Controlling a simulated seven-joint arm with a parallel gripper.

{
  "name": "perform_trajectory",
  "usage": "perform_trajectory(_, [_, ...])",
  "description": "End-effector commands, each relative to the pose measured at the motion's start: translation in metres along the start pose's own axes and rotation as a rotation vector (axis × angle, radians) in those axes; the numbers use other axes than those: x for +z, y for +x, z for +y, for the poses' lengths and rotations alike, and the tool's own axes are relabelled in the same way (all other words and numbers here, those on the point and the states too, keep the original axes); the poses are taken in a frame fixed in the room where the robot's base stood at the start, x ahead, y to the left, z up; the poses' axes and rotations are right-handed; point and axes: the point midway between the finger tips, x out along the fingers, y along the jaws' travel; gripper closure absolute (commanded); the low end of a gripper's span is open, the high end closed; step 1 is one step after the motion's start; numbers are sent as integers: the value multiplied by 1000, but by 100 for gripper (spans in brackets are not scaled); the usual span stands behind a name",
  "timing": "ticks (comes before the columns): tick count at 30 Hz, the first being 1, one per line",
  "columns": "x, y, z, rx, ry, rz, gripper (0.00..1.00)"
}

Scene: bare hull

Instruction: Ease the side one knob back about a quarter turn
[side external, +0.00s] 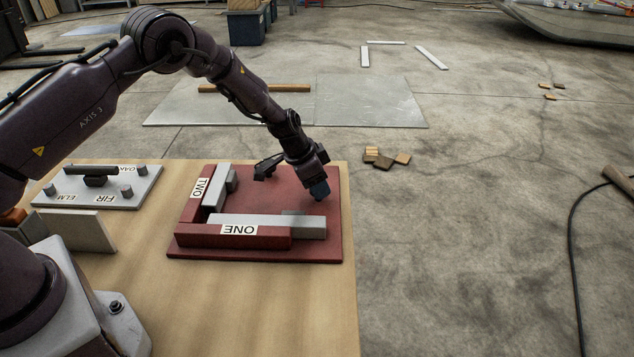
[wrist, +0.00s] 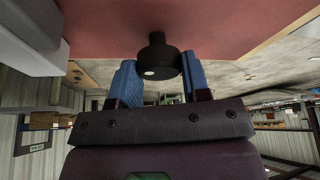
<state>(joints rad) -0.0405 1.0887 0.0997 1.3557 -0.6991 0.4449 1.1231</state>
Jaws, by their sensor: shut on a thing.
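A black knob (wrist: 158,62) on a short stem stands on the red surface in the wrist view. My gripper (wrist: 161,80) has its blue finger pads on either side of the knob and is shut on it. In the side view my gripper (side external: 319,188) reaches down over the right part of the red board (side external: 325,225); the knob is hidden there by the fingers. A grey bar (side external: 265,222) lies along the red rail (side external: 205,238) marked ONE at the board's front. The knob's turn angle cannot be told.
A second grey bar (side external: 216,186) lies beside the label TWO (side external: 200,188) at the board's left. A grey plate (side external: 140,190) with small knobs and a dark handle sits further left on the wooden table (side external: 240,300). Wooden pieces (side external: 385,158) lie on the floor beyond.

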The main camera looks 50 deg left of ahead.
Motion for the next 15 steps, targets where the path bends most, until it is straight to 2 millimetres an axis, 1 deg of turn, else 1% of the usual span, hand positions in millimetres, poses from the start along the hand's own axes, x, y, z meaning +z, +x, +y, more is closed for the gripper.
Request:
perform_trajectory(8, [0,0,1,-26,-64,-1,81])
perform_trajectory(15, [0,0,2,-92,-219,-2,81])
